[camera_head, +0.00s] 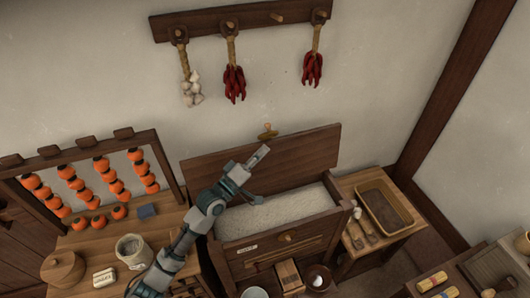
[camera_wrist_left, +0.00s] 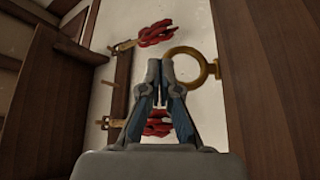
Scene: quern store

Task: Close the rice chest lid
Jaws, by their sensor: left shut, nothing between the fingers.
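The rice chest (camera_head: 262,250) is a dark wooden box, open, with white rice (camera_head: 275,214) inside. Its lid (camera_head: 310,150) stands raised at the back, near the wall. A brass ring (camera_head: 268,131) sits at the lid's upper edge. My left gripper (camera_head: 263,151) is in front of the raised lid, above the rice, below the ring in the head view. In the left wrist view the left gripper (camera_wrist_left: 160,68) is shut and empty, its tips just left of the ring (camera_wrist_left: 217,68). I cannot tell whether they touch. My right gripper is not in view.
A persimmon rack (camera_head: 90,180) and a side table with a mug (camera_head: 132,250) stand left. A low stand with a tray (camera_head: 384,208) is right of the chest. A wall rail (camera_head: 210,22) carries garlic and chillies above. Bowls stand on the floor side in front.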

